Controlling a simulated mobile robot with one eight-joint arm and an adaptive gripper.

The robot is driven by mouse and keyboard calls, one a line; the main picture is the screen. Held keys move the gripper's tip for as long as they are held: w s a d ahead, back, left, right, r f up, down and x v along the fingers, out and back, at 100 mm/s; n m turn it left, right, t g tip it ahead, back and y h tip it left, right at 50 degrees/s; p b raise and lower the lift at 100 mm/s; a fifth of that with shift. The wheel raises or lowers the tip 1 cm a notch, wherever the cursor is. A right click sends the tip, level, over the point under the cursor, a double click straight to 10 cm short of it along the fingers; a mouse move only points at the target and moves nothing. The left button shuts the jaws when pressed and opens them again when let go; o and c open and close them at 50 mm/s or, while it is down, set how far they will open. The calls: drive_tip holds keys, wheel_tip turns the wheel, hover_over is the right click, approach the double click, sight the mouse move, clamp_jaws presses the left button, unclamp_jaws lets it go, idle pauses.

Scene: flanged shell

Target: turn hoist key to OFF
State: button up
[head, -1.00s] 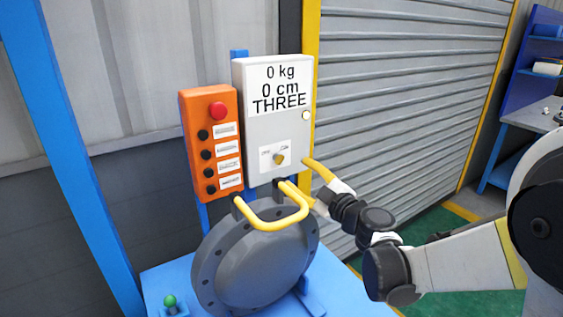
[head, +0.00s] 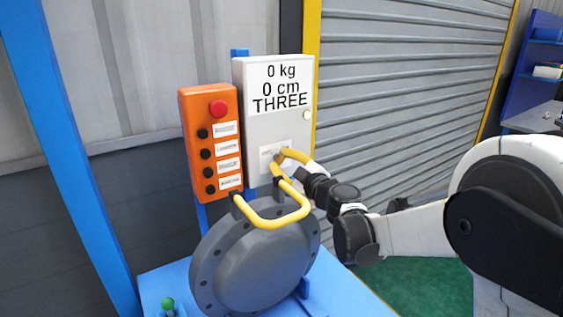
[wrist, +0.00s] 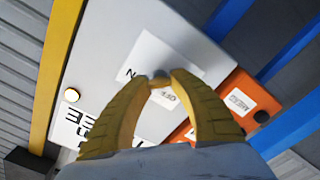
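The hoist key (head: 278,157) is a small knob on a white label low on the grey control box (head: 243,120). In the wrist view the key (wrist: 161,81) sits between my two yellow fingertips, with grey metal showing. My gripper (head: 278,158) has its fingertips close together, one on each side of the key, and looks shut on it. In the wrist view my gripper (wrist: 161,77) hides part of the label; "OFF" shows by the right fingertip and an "N" to the left. The key's exact angle is hard to see.
An orange button box (head: 207,140) with a red stop button (head: 217,108) hangs left of the control box. A grey flanged shell (head: 258,258) with a yellow handle (head: 268,222) stands just below. A shutter and yellow post lie to the right.

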clamp_jaws()
drive_tip(key=shift+n, duration=0.3)
drive_tip(key=n, duration=0.3)
drive_tip(key=shift+n, duration=0.3)
drive_tip(key=n+p, duration=0.1)
drive_tip(key=n, duration=0.3)
drive_tip(key=shift+n, duration=0.3)
drive_tip(key=n, duration=0.4)
drive_tip(key=shift+n, duration=0.3)
drive_tip(key=shift+f+n, duration=0.15)
drive_tip(key=shift+n, duration=2.05)
drive_tip(key=shift+s, duration=0.1)
